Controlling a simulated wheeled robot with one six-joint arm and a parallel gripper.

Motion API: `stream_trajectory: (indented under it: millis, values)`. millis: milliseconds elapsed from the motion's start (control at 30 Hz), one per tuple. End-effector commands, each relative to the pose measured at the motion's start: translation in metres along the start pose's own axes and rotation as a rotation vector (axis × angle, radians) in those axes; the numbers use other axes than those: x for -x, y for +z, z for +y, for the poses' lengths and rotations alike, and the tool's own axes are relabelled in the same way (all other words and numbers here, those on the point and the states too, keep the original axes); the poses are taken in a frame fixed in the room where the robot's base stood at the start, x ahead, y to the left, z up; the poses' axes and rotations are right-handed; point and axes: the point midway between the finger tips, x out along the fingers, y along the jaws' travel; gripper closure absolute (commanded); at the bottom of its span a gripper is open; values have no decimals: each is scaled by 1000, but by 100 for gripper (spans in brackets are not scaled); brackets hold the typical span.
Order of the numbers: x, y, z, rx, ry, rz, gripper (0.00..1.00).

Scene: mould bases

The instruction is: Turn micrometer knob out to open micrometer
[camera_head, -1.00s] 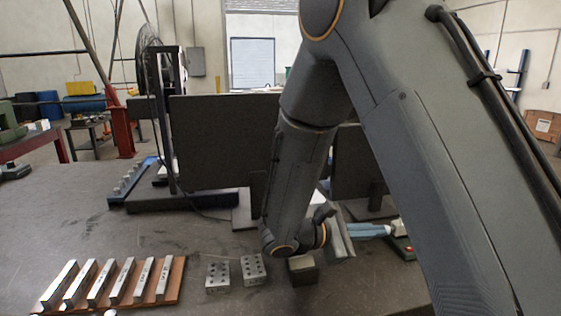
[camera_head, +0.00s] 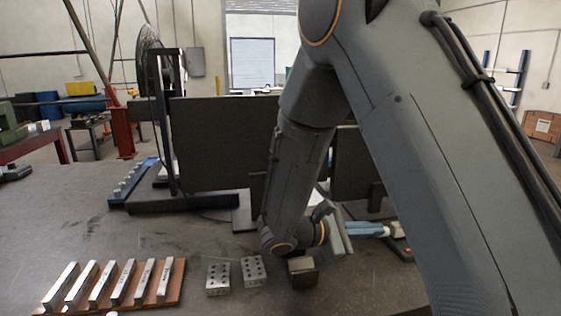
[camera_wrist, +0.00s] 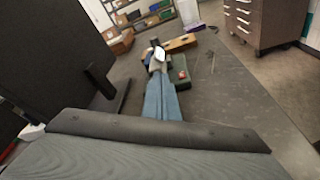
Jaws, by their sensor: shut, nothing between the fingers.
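My gripper (camera_head: 384,230) has light blue fingers, which lie together and point right near the right side of the bench. The blue fingers (camera_wrist: 160,88) also show in the wrist view, shut with nothing between them. A small pale and silver piece (camera_wrist: 158,54), which appears to be the micrometer, is at the fingertips. I cannot tell whether the fingers touch it. A dark green block (camera_wrist: 182,73) with a red spot is just right of the fingertips. In the head view my arm covers much of this area, and the micrometer's knob and opening cannot be made out.
Dark upright panels (camera_head: 222,140) stand behind my arm. Several metal bars lie on a wooden rack (camera_head: 176,278) at front left. Two drilled blocks (camera_head: 218,278) and a dark block (camera_head: 302,272) sit near my wrist. A wooden strip (camera_wrist: 180,43) lies beyond the fingertips.

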Motion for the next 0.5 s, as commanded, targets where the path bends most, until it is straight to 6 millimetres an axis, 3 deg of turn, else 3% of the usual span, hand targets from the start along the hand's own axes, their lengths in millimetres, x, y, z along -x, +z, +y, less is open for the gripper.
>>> stream_trajectory:
  millis: [500]
  values:
    - [-1,-2,13,-1,0,-1,100]
